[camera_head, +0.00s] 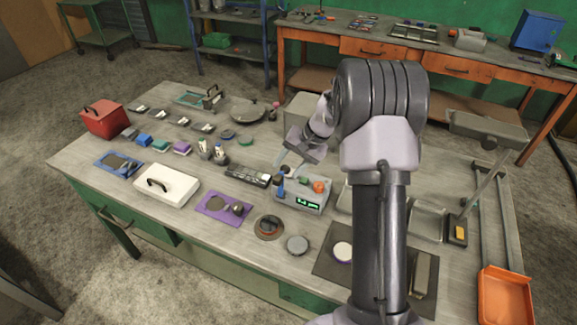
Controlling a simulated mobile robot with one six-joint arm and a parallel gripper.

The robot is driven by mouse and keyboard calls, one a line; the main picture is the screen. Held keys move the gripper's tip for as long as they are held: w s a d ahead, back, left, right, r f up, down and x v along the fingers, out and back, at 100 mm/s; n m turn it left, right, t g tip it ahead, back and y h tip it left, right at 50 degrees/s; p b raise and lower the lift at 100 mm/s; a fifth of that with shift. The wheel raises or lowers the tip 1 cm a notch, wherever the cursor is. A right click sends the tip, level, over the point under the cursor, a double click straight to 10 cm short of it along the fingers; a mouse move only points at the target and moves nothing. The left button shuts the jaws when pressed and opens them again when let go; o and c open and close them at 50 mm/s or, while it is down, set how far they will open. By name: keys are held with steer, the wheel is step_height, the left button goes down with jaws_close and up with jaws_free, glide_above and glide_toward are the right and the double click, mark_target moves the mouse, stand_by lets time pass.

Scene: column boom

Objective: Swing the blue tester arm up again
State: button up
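A grey tester box (302,196) with a lit green display stands near the middle of the workbench. A green and an orange part sit on its top. A small blue part (280,187), apparently the tester arm, is at the box's left side; its exact angle is too small to tell. My gripper (286,166) reaches down from the right, just above and behind the box's left side. My arm hides part of the bench to the right. The fingertips are small and overlap the things behind them, so I cannot tell whether they touch the blue part.
A white lidded box (166,185), a purple tray (223,207) and a black keypad-like device (248,175) lie left of the tester. A round grey disc (297,245) is in front. A lamp-like stand (458,230) and an orange dustpan-like tray (505,298) are at right.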

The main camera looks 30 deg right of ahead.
jaws_close()
stand_by(1.2)
